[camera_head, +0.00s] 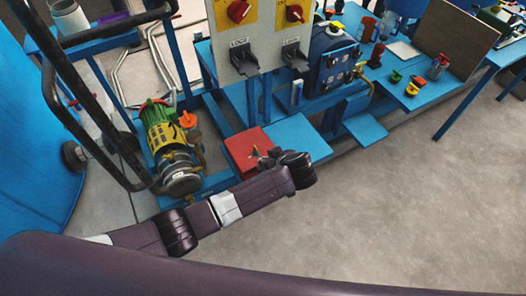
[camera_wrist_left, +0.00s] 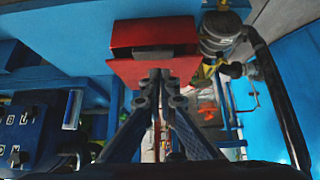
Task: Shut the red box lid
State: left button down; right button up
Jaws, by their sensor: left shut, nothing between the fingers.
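The red box (camera_head: 243,146) sits on the blue bench, in the middle of the head view. My left arm reaches in from the left, and its gripper (camera_head: 262,157) is at the right side of the box. In the left wrist view the red box (camera_wrist_left: 155,32) shows two red faces with a dark band between them. The closed fingertips of my left gripper (camera_wrist_left: 158,76) overlap the lower red face and are empty. Whether they touch it, and how far the lid stands open, I cannot tell. My right gripper is not in view.
A green and yellow motor pump (camera_head: 165,140) stands left of the box. A panel with red knobs and black levers (camera_head: 242,58) rises behind it. A blue plate (camera_head: 290,138) lies right of the box. Black rails (camera_head: 75,115) run at the left. The grey floor at the right is clear.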

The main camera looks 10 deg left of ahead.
pick_arm(q)
jog(key=f+b, duration=0.1)
jog(key=f, duration=0.1)
jog(key=f+b, duration=0.1)
jog(key=s+d+f+b, duration=0.1)
jog(key=f, duration=0.1)
jog(key=shift+s+f, duration=0.1)
jog(key=shift+f, duration=0.2)
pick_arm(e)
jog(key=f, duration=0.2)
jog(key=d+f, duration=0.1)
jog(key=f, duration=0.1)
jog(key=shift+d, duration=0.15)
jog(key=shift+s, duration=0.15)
pick_arm(q)
jog(key=shift+s, duration=0.1)
